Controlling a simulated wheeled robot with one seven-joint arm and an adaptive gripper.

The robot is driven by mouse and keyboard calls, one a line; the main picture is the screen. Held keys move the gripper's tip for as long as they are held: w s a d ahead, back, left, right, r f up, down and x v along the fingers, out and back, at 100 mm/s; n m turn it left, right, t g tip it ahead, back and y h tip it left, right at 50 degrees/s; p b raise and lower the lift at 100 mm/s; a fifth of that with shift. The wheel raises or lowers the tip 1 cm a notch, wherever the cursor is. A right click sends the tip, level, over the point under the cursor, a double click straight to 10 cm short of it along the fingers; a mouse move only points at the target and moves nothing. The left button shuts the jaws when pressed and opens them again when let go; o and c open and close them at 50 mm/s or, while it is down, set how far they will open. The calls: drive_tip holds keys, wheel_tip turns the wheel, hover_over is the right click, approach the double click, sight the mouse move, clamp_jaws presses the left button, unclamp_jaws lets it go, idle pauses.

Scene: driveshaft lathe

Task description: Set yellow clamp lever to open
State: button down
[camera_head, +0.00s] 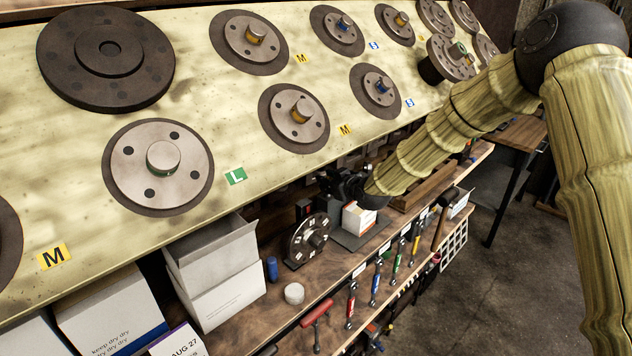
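A row of levers or hand tools with coloured handles hangs along the front edge of the wooden shelf. The yellow-handled one (415,246) is at the right of the red, blue and green ones. It is small, and I cannot tell whether it is the clamp lever or stands open or shut. My gripper (342,186) is black, at the end of my arm, under the overhanging panel and above the shelf. It is up and left of the yellow handle, apart from it. Its fingers are dark and partly hidden, so their opening cannot be seen.
A white and orange box (359,218) stands just below my gripper. A dark indexed dial (308,240), a blue cylinder (272,268) and a white puck (294,293) are on the shelf. The slanted panel (70,150) with round flanges overhangs it. Open floor (490,285) lies right.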

idle(0.4)
drive_tip(key=c, duration=1.2)
unclamp_jaws()
drive_tip(key=shift+w+f, duration=0.1)
drive_tip(key=shift+w, duration=0.05)
drive_tip(key=v, duration=1.2)
